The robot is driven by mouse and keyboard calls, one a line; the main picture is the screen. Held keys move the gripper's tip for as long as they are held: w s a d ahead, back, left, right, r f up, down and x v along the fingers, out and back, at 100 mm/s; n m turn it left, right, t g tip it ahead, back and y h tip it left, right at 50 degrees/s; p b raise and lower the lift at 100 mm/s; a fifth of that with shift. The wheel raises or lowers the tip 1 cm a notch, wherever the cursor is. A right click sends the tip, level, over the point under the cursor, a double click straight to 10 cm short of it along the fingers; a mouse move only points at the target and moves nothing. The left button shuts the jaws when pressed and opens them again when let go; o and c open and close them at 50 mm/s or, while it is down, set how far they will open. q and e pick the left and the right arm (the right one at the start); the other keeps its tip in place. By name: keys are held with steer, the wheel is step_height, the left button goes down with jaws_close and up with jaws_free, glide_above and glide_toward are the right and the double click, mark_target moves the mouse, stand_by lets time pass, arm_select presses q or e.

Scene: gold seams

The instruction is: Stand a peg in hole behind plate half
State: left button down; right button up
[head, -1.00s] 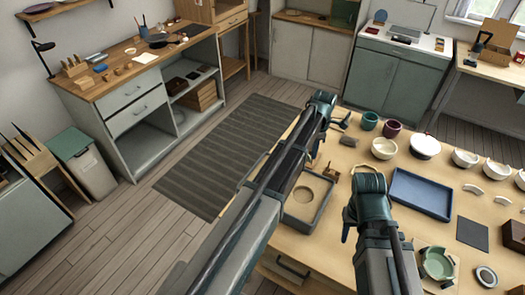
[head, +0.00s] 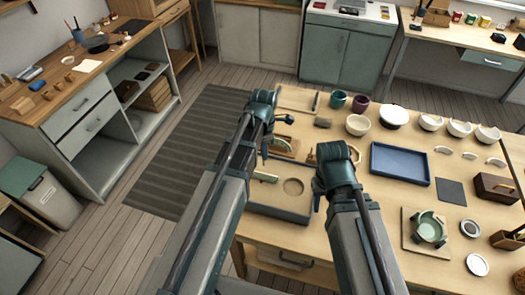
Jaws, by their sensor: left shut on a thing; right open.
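A grey-walled tray (head: 285,211) stands at the table's near left edge, with a pale bed and a round recess (head: 293,186). A slim green piece (head: 266,178), seemingly the plate half, is at the bed's left side. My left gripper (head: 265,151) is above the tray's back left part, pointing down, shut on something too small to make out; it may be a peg. Whether that touches the tray I cannot tell. My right gripper (head: 318,198) is open and empty beside the tray's right side. My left arm covers the tray's left edge. I cannot make out the peg holes.
A blue tray (head: 400,180), a dark square mat (head: 451,191) and a green bowl on a board (head: 429,228) lie to the right. Cups and white bowls (head: 459,129) line the back.

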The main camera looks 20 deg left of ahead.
arm_select(q)
steer(key=shift+s, duration=0.35)
steer(key=shift+f, duration=0.1)
steer(key=shift+f+b, duration=2.2)
steer(key=shift+b, duration=0.15)
steer(key=shift+f+b, duration=1.15)
steer(key=shift+f, duration=0.05)
steer(key=shift+r, duration=0.3)
stand_by(0.8)
step_height(320, 180, up, 5)
steer(key=p, duration=0.5)
steer(key=shift+f, duration=0.1)
stand_by(0.6)
steer(key=shift+f, duration=0.15)
